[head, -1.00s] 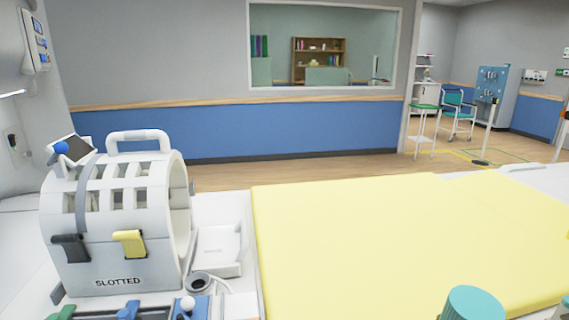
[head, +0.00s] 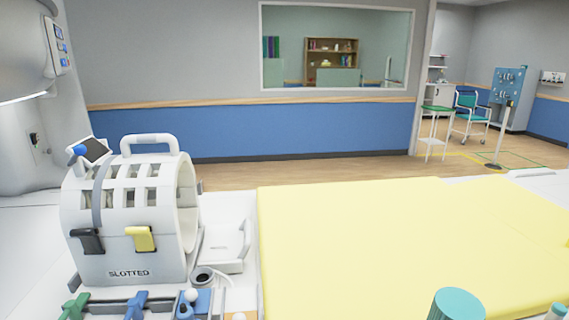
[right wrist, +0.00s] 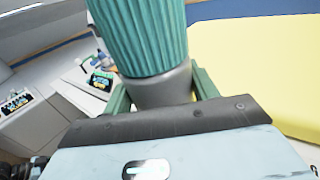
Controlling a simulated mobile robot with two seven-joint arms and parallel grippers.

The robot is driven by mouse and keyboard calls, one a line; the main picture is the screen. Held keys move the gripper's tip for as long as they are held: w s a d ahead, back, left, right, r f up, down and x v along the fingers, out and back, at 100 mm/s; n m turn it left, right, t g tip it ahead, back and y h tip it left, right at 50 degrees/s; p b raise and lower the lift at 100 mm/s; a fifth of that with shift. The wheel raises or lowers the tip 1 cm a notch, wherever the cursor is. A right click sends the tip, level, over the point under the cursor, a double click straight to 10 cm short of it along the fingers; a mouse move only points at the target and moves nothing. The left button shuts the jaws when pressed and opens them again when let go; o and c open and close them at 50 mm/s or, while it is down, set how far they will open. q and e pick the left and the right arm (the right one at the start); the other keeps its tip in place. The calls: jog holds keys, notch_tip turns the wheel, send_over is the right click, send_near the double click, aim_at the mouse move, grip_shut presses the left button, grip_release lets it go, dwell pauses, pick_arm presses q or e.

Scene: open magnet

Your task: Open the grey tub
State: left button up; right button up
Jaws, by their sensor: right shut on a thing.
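In the right wrist view, my right gripper (right wrist: 163,92) is shut on the grey tub (right wrist: 160,84), with one green finger on each side of the grey body. A ribbed teal lid (right wrist: 140,35) sits on the tub, beyond the fingers. In the head view, a teal round top, which looks like the same lid (head: 457,305), shows at the bottom edge. The grey body and the right gripper are below that frame. My left gripper is not in view.
A yellow pad (head: 380,240) covers the middle and right of the bed. A white slotted coil (head: 130,220) with black and yellow latches stands at the left. A small white box (head: 228,245) lies beside it. Another small teal-topped item (head: 556,312) shows at the bottom right.

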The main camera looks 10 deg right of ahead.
jog(key=m+h, duration=0.1)
jog(key=w+a+m+t+h+p, duration=0.1)
jog(key=shift+f+t+h, duration=0.1)
jog(key=shift+t+h, duration=0.2)
jog(key=m+h, duration=0.1)
jog(key=a+f+m+h+p, duration=0.1)
jog(key=shift+w+a+t+h, duration=0.2)
jog(key=shift+a+t+h, duration=0.1)
jog(key=shift+t+h, duration=0.1)
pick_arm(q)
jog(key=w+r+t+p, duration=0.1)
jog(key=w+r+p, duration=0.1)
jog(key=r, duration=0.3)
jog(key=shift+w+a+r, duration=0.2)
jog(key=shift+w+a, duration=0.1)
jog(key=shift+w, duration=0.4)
pick_arm(e)
jog(key=a+h, duration=0.1)
jog(key=a+f+m+h, duration=0.1)
jog(key=a, duration=0.1)
jog(key=a+f+m+h, duration=0.1)
jog(key=a, duration=0.1)
jog(key=shift+s+a+h, duration=0.25)
jog(key=shift+s+h, duration=0.1)
jog(key=shift+h, duration=0.05)
